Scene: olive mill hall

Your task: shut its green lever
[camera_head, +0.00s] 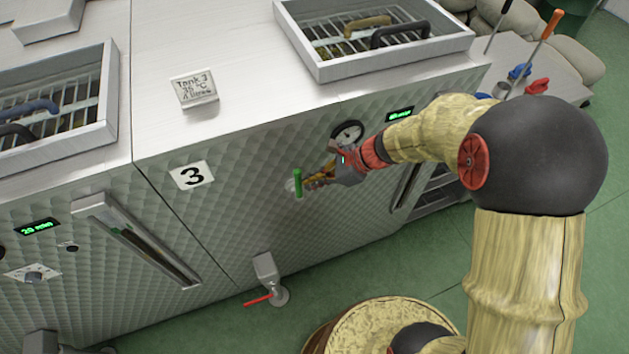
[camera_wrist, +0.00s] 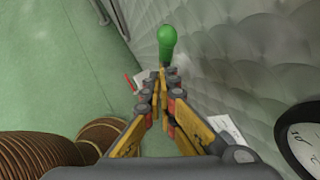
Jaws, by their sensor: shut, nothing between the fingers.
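The green lever (camera_head: 297,183) sticks out from the front panel of the tank marked 3 and stands upright in the head view. In the wrist view the green lever (camera_wrist: 167,42) rises just beyond my fingertips, its lower end partly hidden by them. My gripper (camera_head: 308,183) is right beside the lever, to its right in the head view. In the wrist view my gripper (camera_wrist: 160,77) has its yellow fingers together with nothing between them. I cannot tell whether the fingertips touch the lever.
A round gauge (camera_head: 347,133) sits on the panel above my gripper. A red-handled tap (camera_head: 258,300) juts out below, near the floor. Open grated hatches (camera_head: 400,67) are on top. Green floor (camera_head: 390,265) is clear in front.

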